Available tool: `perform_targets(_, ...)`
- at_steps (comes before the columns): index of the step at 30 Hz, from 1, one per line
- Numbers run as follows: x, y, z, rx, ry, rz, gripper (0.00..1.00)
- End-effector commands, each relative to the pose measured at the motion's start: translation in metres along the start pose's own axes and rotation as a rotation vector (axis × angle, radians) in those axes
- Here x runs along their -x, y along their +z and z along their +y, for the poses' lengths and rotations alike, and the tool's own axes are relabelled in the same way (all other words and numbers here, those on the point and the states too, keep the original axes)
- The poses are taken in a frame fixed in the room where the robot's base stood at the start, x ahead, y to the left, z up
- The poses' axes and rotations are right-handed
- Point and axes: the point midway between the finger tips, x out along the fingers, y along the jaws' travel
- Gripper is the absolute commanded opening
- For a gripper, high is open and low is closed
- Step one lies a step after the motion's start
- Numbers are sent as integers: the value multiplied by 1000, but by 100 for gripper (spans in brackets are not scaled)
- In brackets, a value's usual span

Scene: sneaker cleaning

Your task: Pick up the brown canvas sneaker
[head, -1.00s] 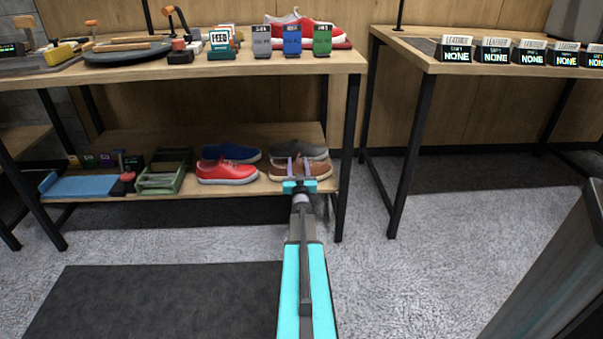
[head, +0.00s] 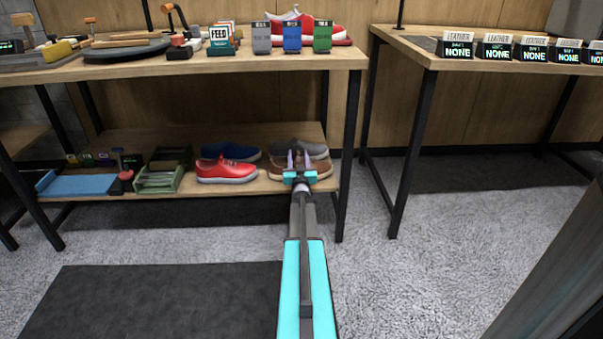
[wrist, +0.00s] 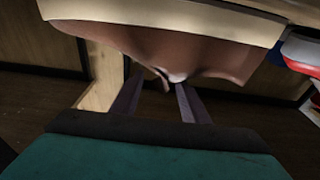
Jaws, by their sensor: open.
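The brown canvas sneaker (head: 322,170) with a pale sole sits on the lower shelf at its right end. My gripper (head: 299,158) is open in front of it, and its fingers and turquoise body hide part of the shoe. In the wrist view the sneaker (wrist: 170,38) fills the top, pale sole uppermost and brown upper below. The two purple-grey fingers (wrist: 158,98) stand apart beneath it, their tips close to the upper. Nothing is visibly clamped between them. Whether the tips touch the shoe I cannot tell.
A grey shoe (head: 300,148) sits right behind the brown one. A red sneaker (head: 227,171) and a blue shoe (head: 230,151) are to its left. A table leg (head: 348,150) stands close on the right. The tabletop (head: 200,64) is above the shelf.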

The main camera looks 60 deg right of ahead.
Motion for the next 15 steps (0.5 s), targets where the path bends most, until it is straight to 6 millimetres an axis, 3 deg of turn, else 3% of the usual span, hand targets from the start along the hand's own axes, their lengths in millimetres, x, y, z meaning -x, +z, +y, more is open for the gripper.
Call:
perform_targets(6, -18, 1, 0, 0, 0, 0, 41)
perform_targets(15, -19, -1, 0, 0, 0, 0, 41)
